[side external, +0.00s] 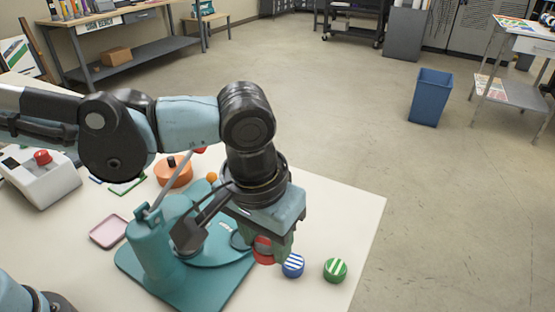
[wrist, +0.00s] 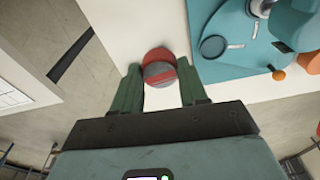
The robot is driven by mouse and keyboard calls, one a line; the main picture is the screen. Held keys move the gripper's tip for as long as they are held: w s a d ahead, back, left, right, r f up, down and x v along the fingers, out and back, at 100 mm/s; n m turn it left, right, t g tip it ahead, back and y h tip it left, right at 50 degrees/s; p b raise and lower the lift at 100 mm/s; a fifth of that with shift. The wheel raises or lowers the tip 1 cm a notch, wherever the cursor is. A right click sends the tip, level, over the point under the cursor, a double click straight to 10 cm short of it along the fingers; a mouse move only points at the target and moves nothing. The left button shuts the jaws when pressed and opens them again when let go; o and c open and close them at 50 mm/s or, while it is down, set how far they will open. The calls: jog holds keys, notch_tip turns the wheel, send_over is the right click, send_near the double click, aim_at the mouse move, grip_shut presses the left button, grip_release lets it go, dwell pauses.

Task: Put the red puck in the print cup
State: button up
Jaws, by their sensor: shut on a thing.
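My gripper (wrist: 160,82) has its two green fingers on either side of the red puck (wrist: 158,62), which shows red with a grey face in the wrist view. In the side view the red puck (side external: 263,251) is at the fingertips, partly covered by my gripper (side external: 268,247). A round, dark-rimmed dish, which looks like the print cup (wrist: 213,47), sits on the teal press (wrist: 235,65), to the right of the puck. In the side view my gripper hides part of that area of the teal press (side external: 150,250). I cannot tell the puck's height above the table.
A blue-striped puck (side external: 292,265) is close beside my gripper, and a green-striped puck (side external: 335,270) lies farther right near the table edge. A pink tray (side external: 109,231), an orange round thing (side external: 174,172) and a white box with a red button (side external: 40,178) are on the left.

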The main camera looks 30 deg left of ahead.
jog(key=s+a+n, duration=0.1)
jog(key=s+a, duration=0.2)
jog(key=a, duration=0.1)
jog(key=w+a+f, duration=0.2)
jog(key=w, duration=0.1)
jog(key=w+a+f, duration=0.1)
jog(key=w+f, duration=0.1)
jog(key=w, duration=0.1)
jog(key=w+a+f, duration=0.2)
jog(key=w, duration=0.1)
jog(key=shift+w+a+f, duration=0.3)
jog(key=shift+w+a, duration=0.05)
jog(key=shift+w, duration=0.05)
jog(key=shift+f, duration=2.05)
jog(key=shift+f, duration=0.15)
jog(key=o, duration=1)
jog(key=shift+o, duration=0.2)
notch_tip(320, 180, up, 12)
jog(key=s, duration=0.1)
jog(key=shift+s, duration=0.2)
jog(key=shift+r, duration=0.2)
